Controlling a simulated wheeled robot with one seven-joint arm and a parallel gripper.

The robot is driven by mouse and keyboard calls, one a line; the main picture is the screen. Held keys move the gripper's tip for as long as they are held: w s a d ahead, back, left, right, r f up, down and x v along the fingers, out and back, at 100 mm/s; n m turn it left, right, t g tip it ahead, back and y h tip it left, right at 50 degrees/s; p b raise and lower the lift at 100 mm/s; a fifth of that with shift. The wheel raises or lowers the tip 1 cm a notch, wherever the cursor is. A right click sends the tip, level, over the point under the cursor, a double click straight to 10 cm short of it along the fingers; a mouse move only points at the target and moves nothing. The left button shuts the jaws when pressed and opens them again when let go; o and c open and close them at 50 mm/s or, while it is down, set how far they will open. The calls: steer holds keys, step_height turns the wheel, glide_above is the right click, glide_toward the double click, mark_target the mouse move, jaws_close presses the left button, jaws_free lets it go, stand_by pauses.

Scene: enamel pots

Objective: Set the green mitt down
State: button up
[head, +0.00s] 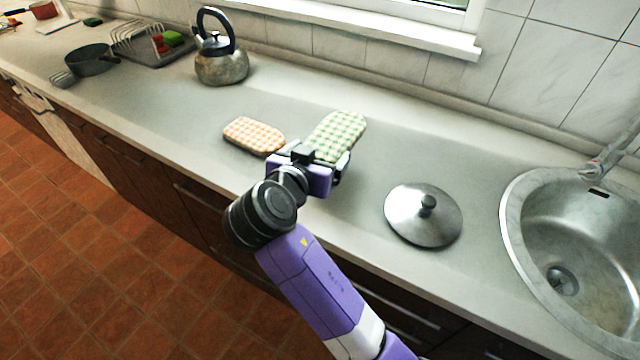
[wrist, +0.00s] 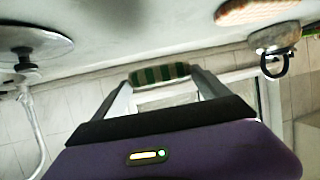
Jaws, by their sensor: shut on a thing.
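The green mitt (head: 339,134) is green-and-white checked in the head view. My gripper (head: 326,165) is shut on its near end, and the rest of the mitt reaches away toward the wall. In the wrist view, which shows the scene upside down, the mitt (wrist: 160,74) sits edge-on between the two fingertips (wrist: 164,84). I cannot tell whether its underside touches the counter. My gripper hides part of the near end in the head view.
An orange checked mitt (head: 254,135) lies on the counter (head: 375,165) close left of my gripper. A metal lid (head: 424,222) lies to the right, before the sink (head: 575,250). A kettle (head: 221,68) stands back left. Counter between green mitt and lid is bare.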

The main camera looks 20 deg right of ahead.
step_height(320, 180, down, 10)
steer(key=shift+r, duration=0.1)
stand_by(0.4)
steer(key=shift+f, duration=0.2)
steer(key=o, duration=1.2)
steer(key=shift+r, duration=0.1)
steer(key=v, duration=1.2)
steer(key=shift+b, duration=0.35)
steer(key=shift+r, duration=0.1)
